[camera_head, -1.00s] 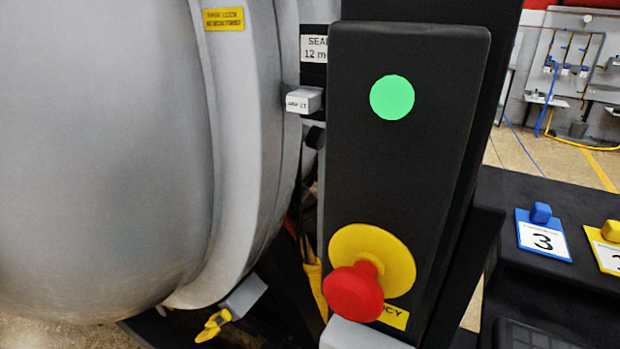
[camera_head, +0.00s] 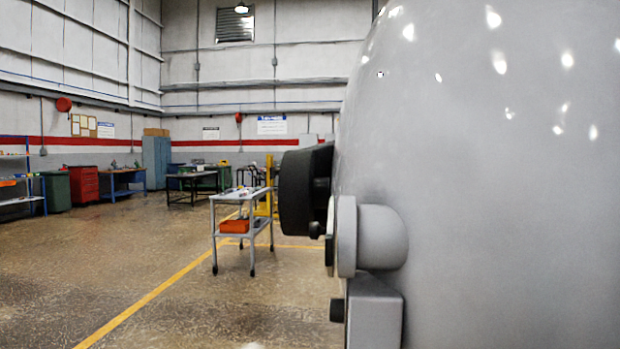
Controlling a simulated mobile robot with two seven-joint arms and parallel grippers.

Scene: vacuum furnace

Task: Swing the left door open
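A large grey rounded shell (camera_head: 500,180) of the furnace fills the right side of the view, close to me. I cannot tell whether it is the left door or the vessel body. On its left side sit a black rounded part (camera_head: 303,190), a grey round boss (camera_head: 378,237) and a grey block (camera_head: 374,312) with a small black knob. Neither of my grippers is in view. The door's edge and seam are not visible here.
A grey wheeled cart (camera_head: 228,198) with an orange bin (camera_head: 236,226) stands beyond the furnace. A red cabinet (camera_head: 84,185), a blue locker (camera_head: 157,162) and benches line the far walls. The floor (camera_head: 110,270) at left is open, with a yellow line.

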